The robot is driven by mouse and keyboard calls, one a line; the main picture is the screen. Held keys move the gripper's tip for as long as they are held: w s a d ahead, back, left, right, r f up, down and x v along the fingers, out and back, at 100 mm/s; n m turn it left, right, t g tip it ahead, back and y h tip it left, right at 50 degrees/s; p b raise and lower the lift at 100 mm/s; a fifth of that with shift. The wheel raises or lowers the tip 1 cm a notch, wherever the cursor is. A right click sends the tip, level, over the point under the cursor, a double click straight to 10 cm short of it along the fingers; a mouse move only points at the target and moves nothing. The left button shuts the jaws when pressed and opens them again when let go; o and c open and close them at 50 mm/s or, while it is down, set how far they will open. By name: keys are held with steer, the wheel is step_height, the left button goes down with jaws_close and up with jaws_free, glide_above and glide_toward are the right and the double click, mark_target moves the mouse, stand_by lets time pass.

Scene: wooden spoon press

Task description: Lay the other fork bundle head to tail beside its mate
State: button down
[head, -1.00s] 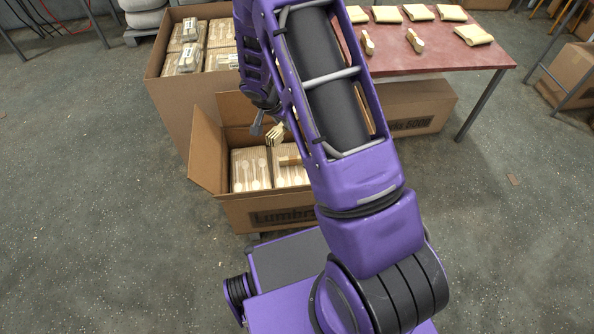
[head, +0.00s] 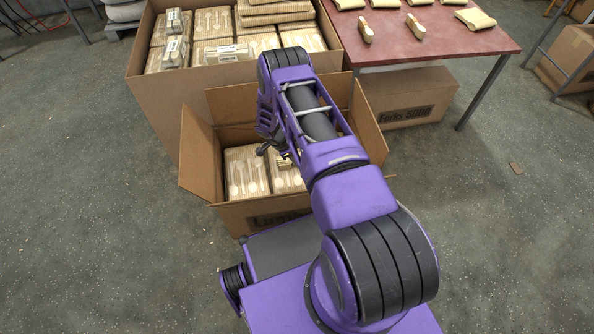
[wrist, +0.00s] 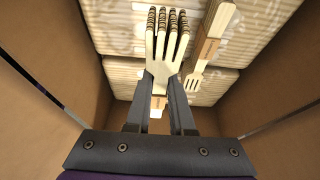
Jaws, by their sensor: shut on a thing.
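My gripper (wrist: 162,88) is shut on a fork bundle (wrist: 166,52), pale wooden forks stacked together, tines toward the top of the wrist view. The mate fork bundle (wrist: 213,35) lies to its right on the paper-wrapped packs, with a brown band and its tines toward the bottom of the picture. The two run in opposite directions with a gap between them. Whether the held bundle touches the packs, I cannot tell. In the head view my gripper (head: 268,149) is inside the open carton (head: 262,208), and my arm hides the held bundle.
Packs with a spoon print (head: 247,172) fill the carton's floor. Its walls (wrist: 285,95) and raised flaps (head: 197,155) stand around my gripper. A larger carton (head: 165,98) of packs is behind. A red-topped table (head: 430,48) with several bundles stands at back right.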

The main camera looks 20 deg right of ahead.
mark_target(294, 166)
steer(key=shift+f+b, duration=0.6)
steer(key=shift+f, duration=2.3)
steer(key=shift+f, duration=0.15)
steer(key=c, duration=0.8)
jaws_free()
steer(key=p+v, duration=0.2)
steer(key=v, duration=1)
steer(key=shift+s+a, duration=0.1)
